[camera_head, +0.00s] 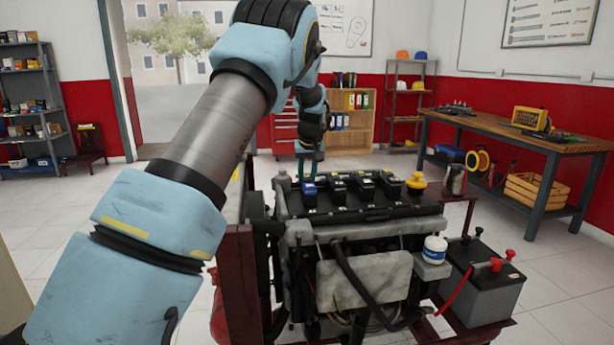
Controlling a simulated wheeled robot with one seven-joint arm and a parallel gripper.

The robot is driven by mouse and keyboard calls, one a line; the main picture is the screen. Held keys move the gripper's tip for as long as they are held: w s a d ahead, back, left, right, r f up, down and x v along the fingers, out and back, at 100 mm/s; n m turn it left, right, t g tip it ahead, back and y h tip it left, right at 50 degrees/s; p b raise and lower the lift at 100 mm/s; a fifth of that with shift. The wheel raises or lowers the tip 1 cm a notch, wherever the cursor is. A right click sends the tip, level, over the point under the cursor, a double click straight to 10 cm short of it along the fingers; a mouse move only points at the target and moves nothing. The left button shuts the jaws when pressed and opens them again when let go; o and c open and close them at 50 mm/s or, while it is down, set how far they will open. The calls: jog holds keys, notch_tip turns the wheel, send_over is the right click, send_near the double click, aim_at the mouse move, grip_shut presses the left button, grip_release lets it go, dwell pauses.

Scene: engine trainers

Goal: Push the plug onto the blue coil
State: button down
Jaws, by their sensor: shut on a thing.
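The blue coil (309,189) is at the left end of a row of coils on top of the engine (362,275). The other coils in the row (363,184) are dark. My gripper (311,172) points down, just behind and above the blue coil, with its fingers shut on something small. I take this to be the plug, but it is too small and too hidden by the fingers to make out. I cannot tell whether it touches the coil.
A yellow cap (416,181) stands at the right end of the engine top. A white-and-blue bottle (434,249) and a battery (480,283) with red terminals are at the right.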

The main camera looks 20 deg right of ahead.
jog(key=shift+s, duration=0.25)
jog(key=c, duration=0.6)
grip_release()
jog(key=shift+r, duration=0.1)
jog(key=b+v, duration=0.2)
jog(key=v, duration=0.8)
jog(key=shift+r, duration=0.3)
jog(key=shift+s, duration=0.15)
